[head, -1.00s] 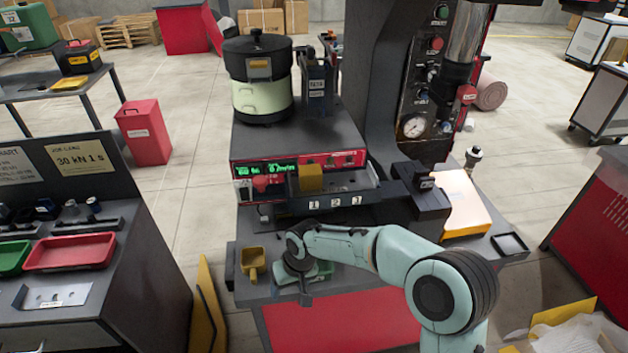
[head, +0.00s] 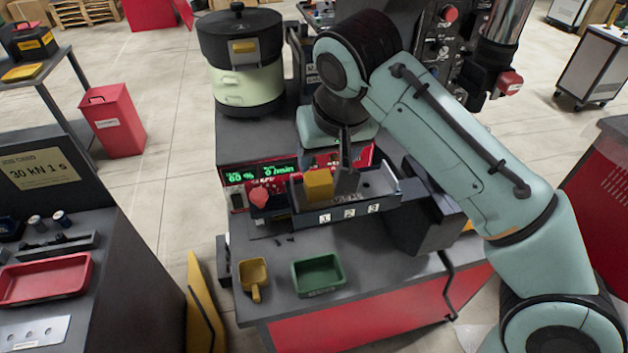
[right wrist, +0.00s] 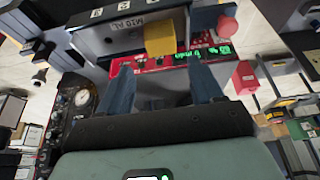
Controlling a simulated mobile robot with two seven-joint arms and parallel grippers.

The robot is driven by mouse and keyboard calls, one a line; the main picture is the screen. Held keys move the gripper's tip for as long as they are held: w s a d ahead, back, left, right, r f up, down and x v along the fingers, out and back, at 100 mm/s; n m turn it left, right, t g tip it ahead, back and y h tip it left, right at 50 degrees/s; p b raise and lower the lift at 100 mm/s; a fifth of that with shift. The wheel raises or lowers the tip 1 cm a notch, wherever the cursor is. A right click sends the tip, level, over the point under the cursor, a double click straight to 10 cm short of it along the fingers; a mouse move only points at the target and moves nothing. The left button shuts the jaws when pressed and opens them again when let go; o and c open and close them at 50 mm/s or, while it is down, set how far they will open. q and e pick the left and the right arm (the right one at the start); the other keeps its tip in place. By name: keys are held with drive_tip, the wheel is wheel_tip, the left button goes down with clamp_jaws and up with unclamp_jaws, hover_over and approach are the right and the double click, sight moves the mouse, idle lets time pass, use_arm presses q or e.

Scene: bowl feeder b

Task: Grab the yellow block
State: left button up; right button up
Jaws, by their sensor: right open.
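The yellow block (head: 318,185) sits at the left end of the grey tray (head: 345,213) on the front of the feeder, near the label 1. It also shows in the right wrist view (right wrist: 160,39), beyond and between my fingertips. My right gripper (head: 346,183) is just right of the block in the head view, pointing down at the tray. In the right wrist view the two fingers of my right gripper (right wrist: 160,75) are spread apart with nothing between them. Part of the right gripper is hidden by its arm in the head view. My left gripper is not in view.
A red control panel (head: 257,170) and red knob (head: 258,196) are close behind and left of the block. A dark box (head: 425,222) stands right of the tray. A green tray (head: 318,275) and yellow scoop (head: 254,278) lie on the bench below.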

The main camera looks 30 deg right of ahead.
sight(319, 178)
drive_tip(key=b+x, duration=0.1)
drive_tip(key=x, duration=0.4)
drive_tip(key=shift+s, duration=0.15)
drive_tip(key=shift+w+b+x, duration=0.1)
drive_tip(key=shift+b+x, duration=0.25)
drive_tip(key=shift+x, duration=1.15)
drive_tip(key=shift+w+b+x, duration=0.15)
drive_tip(key=shift+b+x, duration=0.2)
drive_tip(key=shift+x, duration=1.15)
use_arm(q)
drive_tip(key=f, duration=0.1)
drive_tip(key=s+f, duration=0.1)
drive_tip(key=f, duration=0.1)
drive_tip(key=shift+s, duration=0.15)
use_arm(e)
drive_tip(key=shift+r, duration=0.2)
drive_tip(key=c, duration=0.8)
